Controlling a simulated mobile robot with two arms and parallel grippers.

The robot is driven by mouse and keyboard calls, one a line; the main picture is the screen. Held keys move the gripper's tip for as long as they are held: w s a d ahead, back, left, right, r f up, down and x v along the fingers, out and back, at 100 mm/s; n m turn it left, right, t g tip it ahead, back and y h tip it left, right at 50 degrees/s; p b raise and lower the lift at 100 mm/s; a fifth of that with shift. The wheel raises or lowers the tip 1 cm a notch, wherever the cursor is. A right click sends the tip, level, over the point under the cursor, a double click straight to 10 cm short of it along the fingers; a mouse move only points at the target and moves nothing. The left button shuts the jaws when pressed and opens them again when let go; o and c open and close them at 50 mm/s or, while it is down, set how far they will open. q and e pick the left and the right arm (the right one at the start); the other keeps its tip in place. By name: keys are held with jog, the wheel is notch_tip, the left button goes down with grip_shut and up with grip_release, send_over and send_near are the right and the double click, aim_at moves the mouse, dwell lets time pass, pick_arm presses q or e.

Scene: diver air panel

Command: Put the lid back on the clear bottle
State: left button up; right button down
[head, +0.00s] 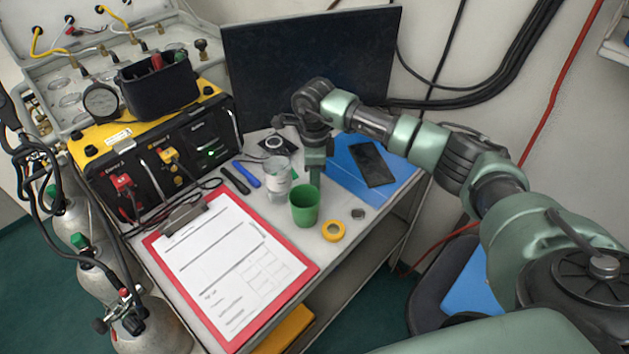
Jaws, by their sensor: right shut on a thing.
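The clear bottle (277,181) stands upright on the cart top, with a pale label around it. I see no lid clearly on its mouth. A small dark grey round piece (358,214) lies flat to the right of the green cup; I cannot tell if it is the lid. My right gripper (315,183) points down just right of the bottle, at the back rim of the green cup (304,208). It appears shut on that rim; its fingertips are partly hidden. My left gripper is not in view.
A red clipboard (302,269) fills the front left of the cart. A yellow tape roll (333,231) lies right of the cup. A blue marker (246,174) lies left of the bottle. A phone (372,164) lies on a blue mat; a dark screen (300,65) stands behind.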

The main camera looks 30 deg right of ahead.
notch_tip(320, 180, up, 19)
jog(key=b, duration=0.3)
jog(key=shift+f, duration=0.15)
jog(key=shift+a, duration=0.1)
